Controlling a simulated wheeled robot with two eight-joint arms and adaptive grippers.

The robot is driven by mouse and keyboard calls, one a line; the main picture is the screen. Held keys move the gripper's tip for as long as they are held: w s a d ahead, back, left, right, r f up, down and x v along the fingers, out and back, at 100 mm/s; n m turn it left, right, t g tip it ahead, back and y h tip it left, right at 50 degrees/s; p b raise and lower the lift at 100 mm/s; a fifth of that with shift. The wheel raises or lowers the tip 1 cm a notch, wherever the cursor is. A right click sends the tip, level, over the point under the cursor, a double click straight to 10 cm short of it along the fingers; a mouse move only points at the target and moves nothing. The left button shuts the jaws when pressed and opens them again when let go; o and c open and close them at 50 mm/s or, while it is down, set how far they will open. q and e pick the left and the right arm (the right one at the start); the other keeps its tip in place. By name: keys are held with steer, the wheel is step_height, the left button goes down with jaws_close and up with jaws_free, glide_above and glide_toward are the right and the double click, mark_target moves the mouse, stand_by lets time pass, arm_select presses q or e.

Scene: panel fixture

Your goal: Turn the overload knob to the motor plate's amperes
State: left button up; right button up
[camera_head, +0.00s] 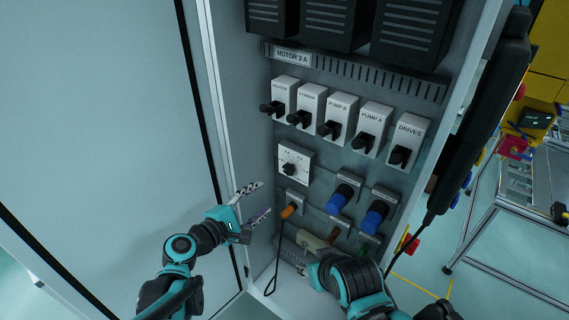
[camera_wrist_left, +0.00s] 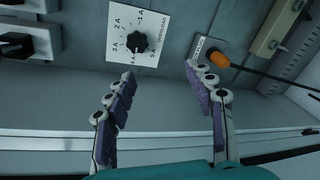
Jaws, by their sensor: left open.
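The overload knob (camera_head: 289,169) is a small black knob on a white square dial plate in the cabinet. In the left wrist view the black knob (camera_wrist_left: 140,42) sits amid marks from 1A to 5A, with the word OVERLOAD at the side. Its pointer seems to face the 4A side, but is too small to be sure. The motor plate (camera_head: 292,56) higher up reads MOTOR 3 A. My left gripper (camera_head: 256,202) is open and empty, below and left of the dial, apart from the knob.
A row of labelled black switches (camera_head: 337,117) is above the dial. Two blue connectors (camera_head: 341,199) are to its lower right. An orange-ended cable (camera_head: 288,211) hangs just below the dial, close to my left fingers. The open door (camera_head: 110,110) fills the left.

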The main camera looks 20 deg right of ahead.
mark_target(287, 171)
arm_select(q)
steer(key=w+d+n, duration=0.1)
steer(key=w+d, duration=0.1)
steer(key=d, duration=0.1)
steer(key=w+d+r+n+h, duration=0.1)
steer(key=w+d+n, duration=0.1)
steer(key=w+d+n+t+h, duration=0.1)
steer(key=w+d, duration=0.1)
steer(key=d, duration=0.1)
steer(key=shift+w+d+r+n+b, duration=0.15)
steer(key=shift+w+d+n+b, duration=0.15)
steer(key=shift+n, duration=0.1)
steer(key=shift+w+d+r, duration=0.1)
steer(key=shift+w+d, duration=0.25)
steer(key=shift+d, duration=0.2)
steer(key=c, duration=1.2)
